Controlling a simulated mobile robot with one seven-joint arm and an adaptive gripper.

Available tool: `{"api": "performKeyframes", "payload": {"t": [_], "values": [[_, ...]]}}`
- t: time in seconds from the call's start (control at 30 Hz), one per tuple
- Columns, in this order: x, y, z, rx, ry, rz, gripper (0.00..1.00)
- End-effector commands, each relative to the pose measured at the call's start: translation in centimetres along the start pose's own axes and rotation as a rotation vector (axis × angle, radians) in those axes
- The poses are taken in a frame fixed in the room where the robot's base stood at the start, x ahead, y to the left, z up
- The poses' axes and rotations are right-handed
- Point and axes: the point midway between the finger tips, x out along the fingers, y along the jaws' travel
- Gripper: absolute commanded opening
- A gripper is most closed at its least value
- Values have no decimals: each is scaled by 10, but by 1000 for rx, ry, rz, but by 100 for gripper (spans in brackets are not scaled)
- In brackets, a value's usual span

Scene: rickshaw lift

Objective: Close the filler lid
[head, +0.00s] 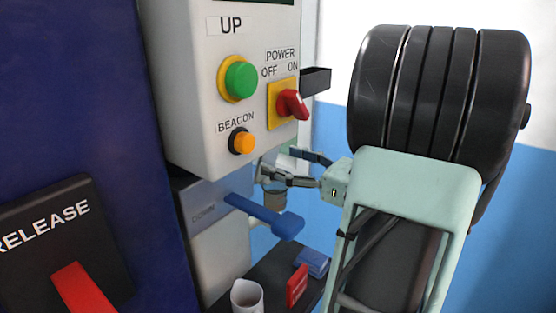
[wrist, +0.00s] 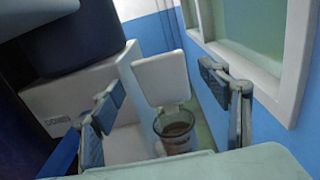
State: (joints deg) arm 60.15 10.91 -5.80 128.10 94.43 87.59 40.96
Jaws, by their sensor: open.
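The filler lid (wrist: 160,78) is a pale square flap in the wrist view, standing raised behind the filler opening (wrist: 176,128), a clear cup-like neck with brown inside. The neck also shows in the head view (head: 274,198), below my fingers; the lid is hard to make out there. My gripper (head: 280,165) is open and empty beside the control box. In the wrist view its two fingers (wrist: 160,80) are wide apart, one on each side of the lid as seen in the picture. I see no contact with the lid.
The control box (head: 190,110) with buttons and a red power switch (head: 291,104) hangs close left of my gripper. A blue lever (head: 265,216) juts out below. A mug (head: 247,296), a red item (head: 297,286) and a blue box (head: 314,262) stand lower. A window frame (wrist: 295,65) lies right.

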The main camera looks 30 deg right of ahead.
Motion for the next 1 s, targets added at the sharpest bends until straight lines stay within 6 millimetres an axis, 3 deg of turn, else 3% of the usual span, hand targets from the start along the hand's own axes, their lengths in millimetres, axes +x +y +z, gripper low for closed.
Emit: {"api": "performKeyframes", "payload": {"t": [0.2,0.47,1.0], "values": [[17,0,0,1,-1,0,70],[19,0,0,1,0,0,70],[18,0,0,1,0,0,12]]}}
